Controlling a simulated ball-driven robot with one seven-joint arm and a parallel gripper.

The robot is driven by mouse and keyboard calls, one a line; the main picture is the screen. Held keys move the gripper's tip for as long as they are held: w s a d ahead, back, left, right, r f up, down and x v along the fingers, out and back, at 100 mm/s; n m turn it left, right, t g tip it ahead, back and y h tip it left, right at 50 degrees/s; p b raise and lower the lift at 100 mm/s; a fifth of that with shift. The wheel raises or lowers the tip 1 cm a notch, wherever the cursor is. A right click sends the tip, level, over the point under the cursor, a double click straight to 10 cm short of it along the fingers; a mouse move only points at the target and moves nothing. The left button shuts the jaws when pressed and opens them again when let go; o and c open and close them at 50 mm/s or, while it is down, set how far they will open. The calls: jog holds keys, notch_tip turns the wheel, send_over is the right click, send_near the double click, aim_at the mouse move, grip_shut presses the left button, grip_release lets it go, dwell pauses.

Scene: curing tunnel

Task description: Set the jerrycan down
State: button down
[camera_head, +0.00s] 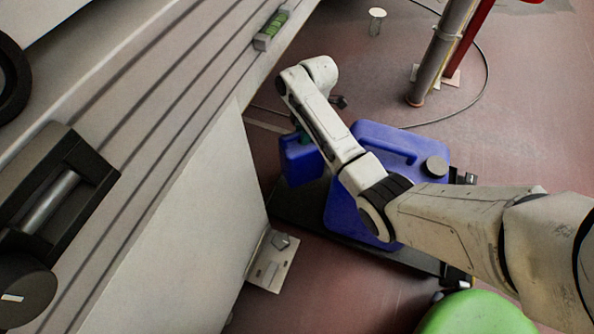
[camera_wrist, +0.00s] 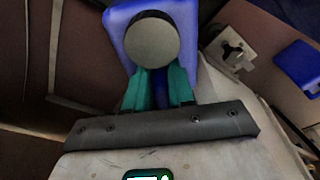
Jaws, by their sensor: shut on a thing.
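A small blue jerrycan (camera_head: 300,162) hangs beside the grey machine, partly hidden by my arm. My gripper (camera_head: 304,139) is shut on its top; little of the fingers shows in the head view. In the wrist view my teal fingers (camera_wrist: 160,92) close on the blue jerrycan (camera_wrist: 117,20), just below its round grey cap (camera_wrist: 152,40). A larger blue jerrycan (camera_head: 365,135) with a dark cap lies to the right, on a low black platform (camera_head: 297,208). I cannot tell whether the small jerrycan touches the platform.
The grey machine side (camera_head: 200,235) stands close on the left, with a metal bracket (camera_head: 270,265) at its foot. A grey post (camera_head: 440,50) stands at the back, with a black cable (camera_head: 485,85) on the floor. A green rounded object (camera_head: 475,315) is at the bottom.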

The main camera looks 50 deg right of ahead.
notch_tip(320, 180, down, 9)
jog(key=b, duration=0.4)
jog(key=shift+w+b, duration=0.1)
jog(key=shift+b, duration=0.25)
jog(key=c, duration=1.4)
grip_release()
jog(key=shift+f, duration=0.2)
jog(key=o, duration=0.4)
jog(key=shift+o, duration=0.2)
jog(key=shift+r, duration=0.1)
jog(key=r+p, duration=0.2)
jog(key=r, duration=0.2)
jog(key=d+r+p, duration=0.1)
jog(key=r+p, duration=0.1)
jog(key=r, duration=0.2)
jog(key=s+r+p, duration=0.1)
jog(key=r+p, duration=0.1)
jog(key=r, duration=0.2)
jog(key=shift+d, duration=0.25)
